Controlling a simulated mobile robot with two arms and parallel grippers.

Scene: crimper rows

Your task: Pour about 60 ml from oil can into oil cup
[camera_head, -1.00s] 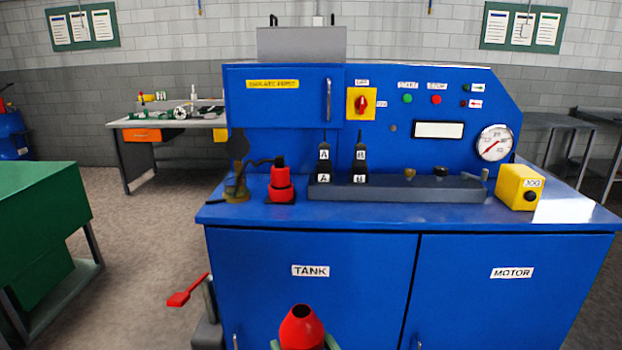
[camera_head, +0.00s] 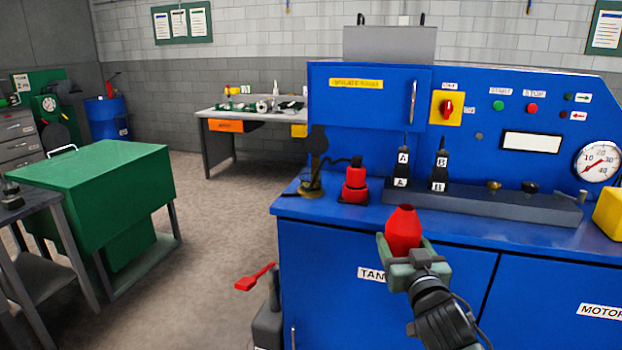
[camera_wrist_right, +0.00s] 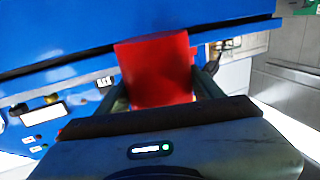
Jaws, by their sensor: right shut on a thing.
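The red oil can (camera_head: 403,226), with a tapered top, is held upright in my right gripper (camera_head: 406,252), in front of the blue bench. The can also shows in the right wrist view (camera_wrist_right: 157,68) between the two fingers (camera_wrist_right: 163,92). What looks like the oil cup (camera_head: 311,187) is a small yellowish vessel at the bench top's left end. A round dark lid stands raised above it. The can is apart from it, to the right and nearer to me. The can's contents are hidden. My left gripper is not in view.
A red and black cylinder (camera_head: 355,184) with a dark hose stands right of the cup. A grey block (camera_head: 480,206) with black levers lies along the bench (camera_head: 462,232). A red-handled lever (camera_head: 255,277) sticks out at the bench's left. Floor is clear between bench and green cabinet (camera_head: 105,180).

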